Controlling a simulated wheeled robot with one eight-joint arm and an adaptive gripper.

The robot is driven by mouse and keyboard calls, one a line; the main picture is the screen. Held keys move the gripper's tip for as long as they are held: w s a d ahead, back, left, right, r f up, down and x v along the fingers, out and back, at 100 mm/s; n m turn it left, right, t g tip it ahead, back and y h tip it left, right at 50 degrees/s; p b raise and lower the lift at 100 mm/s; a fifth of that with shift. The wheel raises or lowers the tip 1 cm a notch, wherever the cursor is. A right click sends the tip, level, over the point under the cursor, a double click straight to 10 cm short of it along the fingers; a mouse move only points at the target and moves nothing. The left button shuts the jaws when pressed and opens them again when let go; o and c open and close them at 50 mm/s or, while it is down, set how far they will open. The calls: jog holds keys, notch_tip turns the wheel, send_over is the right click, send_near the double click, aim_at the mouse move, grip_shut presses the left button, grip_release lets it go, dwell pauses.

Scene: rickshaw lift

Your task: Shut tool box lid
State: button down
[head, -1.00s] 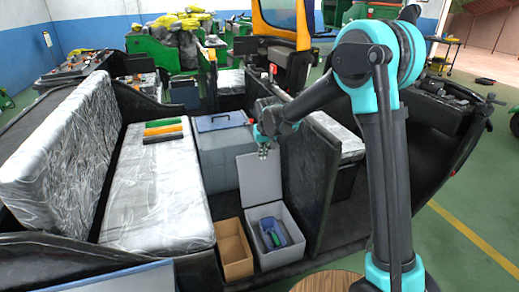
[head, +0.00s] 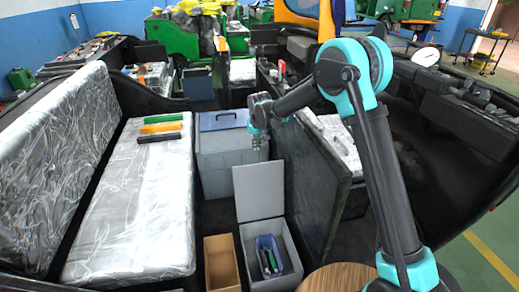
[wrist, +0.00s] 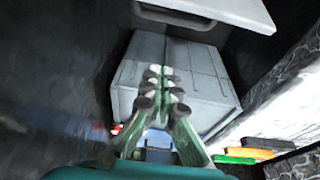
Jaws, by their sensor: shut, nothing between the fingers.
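The grey tool box (head: 247,242) stands on the floor with its lid (head: 259,190) raised upright at its far side. A blue bin with tools (head: 269,257) sits inside it. In the wrist view, a pale panel with a handle (wrist: 215,12) at the top edge looks like this lid. My gripper (head: 257,147) is just above and beyond the lid's top edge, apart from it in the head view. Its fingers also show in the wrist view (wrist: 161,75), shut and empty, in front of a larger grey box.
The larger grey box with a blue lid (head: 225,165) stands behind the raised lid. A brown open box (head: 221,262) is left of the tool box. A dark panel (head: 318,195) stands close on the right. A wrapped bench (head: 140,215) is left, with coloured blocks (head: 160,128) on it.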

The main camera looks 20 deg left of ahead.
jog(key=x, duration=0.9)
jog(key=shift+s+d+r, duration=0.15)
jog(key=shift+s+d, duration=0.4)
jog(key=shift+s, duration=0.4)
jog(key=shift+s+d+r, duration=0.15)
jog(key=shift+s+d, duration=0.45)
jog(key=shift+s, duration=0.3)
